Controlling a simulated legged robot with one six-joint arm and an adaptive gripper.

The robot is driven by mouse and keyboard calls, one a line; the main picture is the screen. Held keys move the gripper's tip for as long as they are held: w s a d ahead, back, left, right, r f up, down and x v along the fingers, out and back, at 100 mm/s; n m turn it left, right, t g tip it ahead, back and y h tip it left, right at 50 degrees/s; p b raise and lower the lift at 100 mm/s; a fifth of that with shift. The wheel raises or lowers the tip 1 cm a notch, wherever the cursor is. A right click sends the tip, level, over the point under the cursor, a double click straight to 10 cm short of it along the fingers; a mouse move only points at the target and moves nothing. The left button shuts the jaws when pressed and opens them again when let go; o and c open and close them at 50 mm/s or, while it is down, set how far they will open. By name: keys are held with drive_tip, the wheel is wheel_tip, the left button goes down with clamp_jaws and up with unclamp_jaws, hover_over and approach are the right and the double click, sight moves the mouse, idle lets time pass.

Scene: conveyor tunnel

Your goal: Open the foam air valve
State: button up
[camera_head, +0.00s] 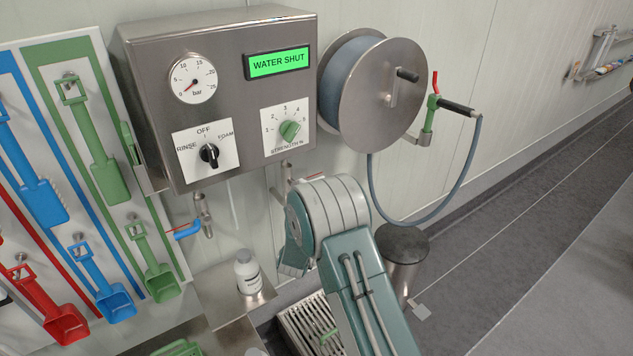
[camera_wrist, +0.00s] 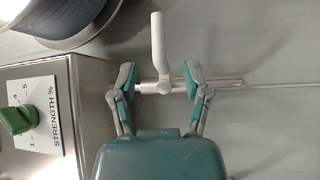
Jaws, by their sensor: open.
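In the wrist view, a small valve with a white lever (camera_wrist: 158,42) sits on a thin metal pipe (camera_wrist: 225,84). The lever points up in that picture, crosswise to the pipe. My gripper (camera_wrist: 160,77) is open, with one finger on each side of the lever's pivot end. I cannot tell whether either finger touches it. In the head view, my arm hides the gripper and part of this valve. The pipe (camera_head: 285,174) shows under the steel control box (camera_head: 222,78). A second valve with a blue lever (camera_head: 187,230) hangs farther left. No label on either valve is legible.
A hose reel (camera_head: 375,95) is right of the box. A white bottle (camera_head: 247,272) stands on a shelf below. Coloured tools hang at left. Open floor lies right.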

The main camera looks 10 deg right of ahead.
drive_tip(key=x, duration=0.8)
drive_tip(key=shift+w+d+r, duration=0.1)
drive_tip(key=shift+w, duration=0.15)
